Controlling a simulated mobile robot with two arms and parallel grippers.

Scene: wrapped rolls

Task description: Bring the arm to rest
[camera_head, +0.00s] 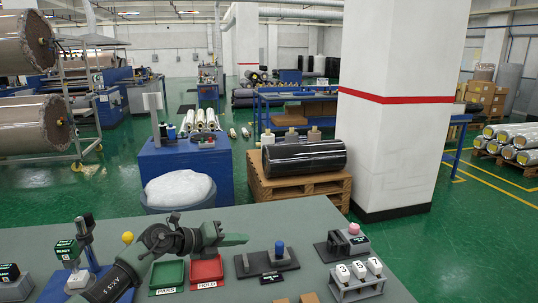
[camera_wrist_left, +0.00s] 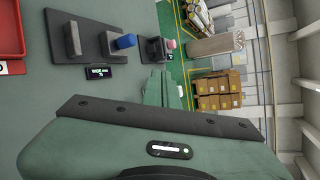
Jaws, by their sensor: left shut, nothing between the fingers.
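My left arm comes in from the lower left in the head view, over the grey-green table (camera_head: 270,222). My left gripper (camera_head: 240,239) points to the right above the table, with its fingers together and nothing between them. It hangs above and beyond the red tray (camera_head: 207,272), partly over the tray's far edge in the picture. In the left wrist view the green gripper body fills the lower half, and its closed fingers (camera_wrist_left: 162,90) show above it.
A green tray (camera_head: 167,274) lies left of the red tray. A dark fixture with a blue knob (camera_head: 279,248) and one with a pink knob (camera_head: 354,229) stand to the right. A rack of white numbered blocks (camera_head: 358,284) is at the front right.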

